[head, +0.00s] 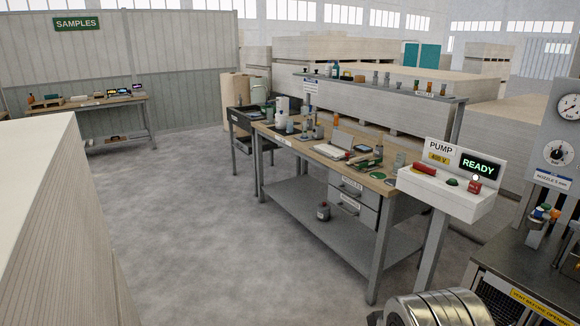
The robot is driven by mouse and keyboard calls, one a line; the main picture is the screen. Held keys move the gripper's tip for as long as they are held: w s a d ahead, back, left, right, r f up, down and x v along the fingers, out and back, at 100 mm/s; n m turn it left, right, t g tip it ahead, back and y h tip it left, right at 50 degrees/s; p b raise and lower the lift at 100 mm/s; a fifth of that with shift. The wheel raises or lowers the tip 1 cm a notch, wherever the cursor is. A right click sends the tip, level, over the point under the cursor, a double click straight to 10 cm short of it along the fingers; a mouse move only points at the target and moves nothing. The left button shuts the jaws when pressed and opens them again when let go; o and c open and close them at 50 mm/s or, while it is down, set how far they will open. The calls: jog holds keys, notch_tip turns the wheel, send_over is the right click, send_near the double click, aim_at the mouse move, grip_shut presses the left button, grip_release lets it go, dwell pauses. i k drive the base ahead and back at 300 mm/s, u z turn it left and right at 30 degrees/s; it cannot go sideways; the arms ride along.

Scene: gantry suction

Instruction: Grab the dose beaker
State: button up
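A wood-topped workbench (312,147) stands in the middle of the view, with small vessels and tools on it. A small grey-green cup-like vessel (290,128) stands near its far left end, beside a white upright device (281,106). The vessels are too small here to tell which one is the dose beaker. My gripper is not in view, so its state and what it holds do not show.
A pump stand (445,187) reading READY is at the right, by the bench's near end. A pale stacked block (50,210) fills the left foreground. A ribbed metal cylinder (440,309) is at the bottom right. Grey floor (200,230) lies open between block and bench.

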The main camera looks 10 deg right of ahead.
aim_at(397, 169)
jog(key=u, duration=0.1)
jog(key=i, duration=2.35)
jog(key=z, duration=0.35)
jog(key=i, duration=1.45)
jog(key=z, duration=0.25)
